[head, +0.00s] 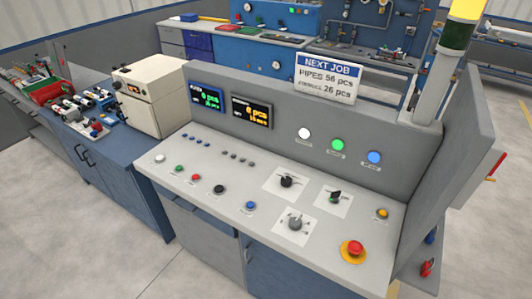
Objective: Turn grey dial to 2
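The grey dial (295,223) sits on a white square plate near the front middle of the sloped control panel (230,195). The marks around it are too small to read, so I cannot tell its setting. A black dial (286,181) is behind it on its own white plate. Another dark dial with a greenish part (335,197) is to the right on a third plate. Neither of my grippers shows in the head view.
A red emergency button (353,250) on a yellow base is at the panel's front right. Several coloured push buttons are on the left half. Two displays (251,112) and a NEXT JOB sign (327,79) stand behind. A beige box (150,95) is on the blue bench at left.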

